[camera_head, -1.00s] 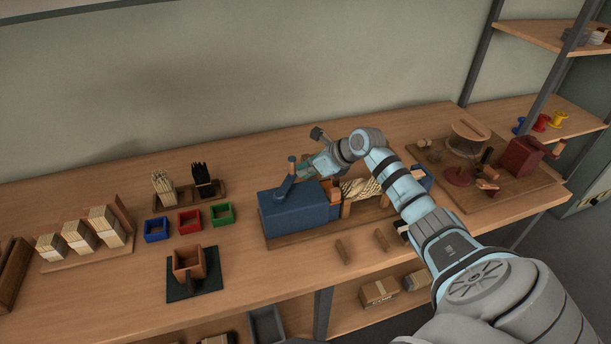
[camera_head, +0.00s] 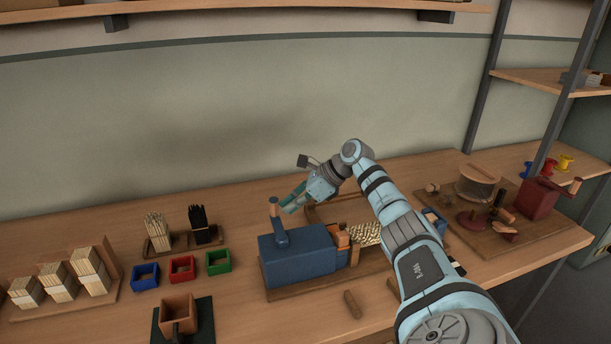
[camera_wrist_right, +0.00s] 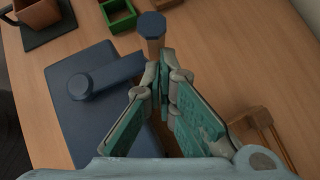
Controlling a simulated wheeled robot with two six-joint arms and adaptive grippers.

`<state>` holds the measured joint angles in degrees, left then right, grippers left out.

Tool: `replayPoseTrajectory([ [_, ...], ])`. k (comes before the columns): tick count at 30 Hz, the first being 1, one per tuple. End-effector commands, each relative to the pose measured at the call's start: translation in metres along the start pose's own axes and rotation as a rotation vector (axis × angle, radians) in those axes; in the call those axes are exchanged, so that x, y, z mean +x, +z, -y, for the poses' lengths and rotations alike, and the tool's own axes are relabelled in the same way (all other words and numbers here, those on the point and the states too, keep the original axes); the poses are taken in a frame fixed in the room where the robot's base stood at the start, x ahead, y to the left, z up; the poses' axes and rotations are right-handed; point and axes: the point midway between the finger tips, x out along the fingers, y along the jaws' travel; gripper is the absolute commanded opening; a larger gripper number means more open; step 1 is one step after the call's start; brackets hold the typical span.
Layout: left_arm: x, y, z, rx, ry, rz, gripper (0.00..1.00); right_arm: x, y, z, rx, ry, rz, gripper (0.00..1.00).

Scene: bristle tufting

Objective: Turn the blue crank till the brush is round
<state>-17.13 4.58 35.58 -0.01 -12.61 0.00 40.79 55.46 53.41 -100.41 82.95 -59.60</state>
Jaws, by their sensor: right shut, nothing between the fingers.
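The blue crank (camera_head: 281,238) stands on the left end of a blue box (camera_head: 300,262), with its wooden handle (camera_head: 274,210) upright. In the right wrist view, the crank arm (camera_wrist_right: 105,76) reaches toward the handle (camera_wrist_right: 152,42), which has a dark blue cap. My right gripper (camera_head: 288,204) is shut and empty, just right of the handle; its fingertips (camera_wrist_right: 162,84) are close to the handle, and I cannot tell if they touch. The brush (camera_head: 366,234), with pale bristles, lies right of the box, partly hidden by my right arm. My left gripper is not in view.
Blue (camera_head: 145,277), red (camera_head: 183,270) and green (camera_head: 218,262) bins stand left of the box, in front of tufts of bristles. A loose wooden peg (camera_head: 353,304) lies in front. A board with a dark red machine (camera_head: 540,198) stands right.

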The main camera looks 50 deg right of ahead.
Motion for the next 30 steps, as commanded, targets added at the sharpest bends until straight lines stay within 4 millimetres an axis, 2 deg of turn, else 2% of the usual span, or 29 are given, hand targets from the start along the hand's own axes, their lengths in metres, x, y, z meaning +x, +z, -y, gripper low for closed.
replayPoseTrajectory([
  [3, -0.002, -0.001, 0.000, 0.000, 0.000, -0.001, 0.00, 0.005, 0.006, -0.001, -0.003, 0.004, 0.002, 0.00],
  [13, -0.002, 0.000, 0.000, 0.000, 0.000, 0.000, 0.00, 0.010, 0.010, -0.002, -0.004, 0.005, 0.001, 0.00],
  [25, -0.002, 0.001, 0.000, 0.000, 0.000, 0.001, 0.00, 0.009, 0.008, -0.001, -0.002, 0.002, 0.000, 0.00],
  [30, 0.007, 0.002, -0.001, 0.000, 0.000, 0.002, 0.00, 0.000, -0.004, 0.005, 0.003, -0.003, 0.000, 0.00],
])
